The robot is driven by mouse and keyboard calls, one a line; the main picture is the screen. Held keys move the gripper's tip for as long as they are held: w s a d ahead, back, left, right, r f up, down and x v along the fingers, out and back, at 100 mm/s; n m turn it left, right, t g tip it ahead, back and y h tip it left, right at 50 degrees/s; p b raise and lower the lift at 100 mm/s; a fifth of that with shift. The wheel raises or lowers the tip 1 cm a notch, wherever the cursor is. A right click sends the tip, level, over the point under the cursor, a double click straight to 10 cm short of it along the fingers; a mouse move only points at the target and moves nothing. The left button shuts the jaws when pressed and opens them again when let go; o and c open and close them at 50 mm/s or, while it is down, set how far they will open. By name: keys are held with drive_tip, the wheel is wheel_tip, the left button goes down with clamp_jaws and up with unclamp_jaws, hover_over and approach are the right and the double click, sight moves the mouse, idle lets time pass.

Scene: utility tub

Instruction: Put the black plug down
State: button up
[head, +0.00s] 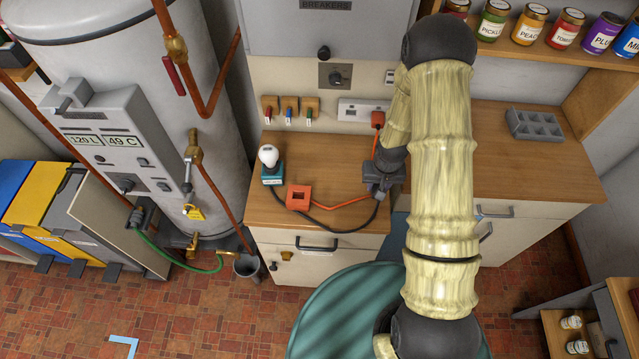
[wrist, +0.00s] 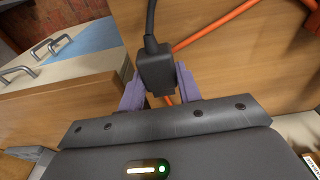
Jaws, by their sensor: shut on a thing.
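The black plug (wrist: 155,72) is between the two purple-grey fingers of my gripper (wrist: 158,90) in the wrist view. The gripper is shut on it, and its black cable (wrist: 151,22) runs up from it. In the head view my gripper (head: 379,188) is over the right part of the left wooden counter (head: 345,222). The plug itself is hard to make out there. The black cable loops left across the counter towards the lamp with a white bulb and teal base (head: 272,172). I cannot tell whether the plug touches the counter.
An orange box (head: 299,197) sits on the counter, with an orange cord running to an orange plug (head: 377,119) at the wall socket (head: 356,110). A grey compartment tray (head: 534,125) stands on the right counter. A teal tub (head: 340,315) stands in front.

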drive_tip(key=shift+a, duration=0.1)
drive_tip(key=shift+w+a+r+b, duration=0.1)
drive_tip(key=shift+w+a+b, duration=0.05)
drive_tip(key=shift+a+b, duration=0.2)
drive_tip(key=a+b, duration=0.1)
drive_tip(key=a, duration=0.1)
drive_tip(key=a+r+b, duration=0.1)
drive_tip(key=a+b, duration=0.1)
drive_tip(key=a+r+b, duration=0.1)
drive_tip(key=shift+w+a+r+b, duration=0.2)
drive_tip(key=shift+w+a+b, duration=0.1)
drive_tip(key=shift+a, duration=0.1)
drive_tip(key=s+a+r+b, duration=0.3)
drive_tip(key=a+r+b, duration=0.1)
drive_tip(key=a, duration=0.3)
drive_tip(key=shift+a+r, duration=0.3)
drive_tip(key=shift+r, duration=0.3)
drive_tip(key=shift+f+p, duration=0.35)
drive_tip(key=shift+f, duration=2.6)
drive_tip(key=shift+f, duration=0.1)
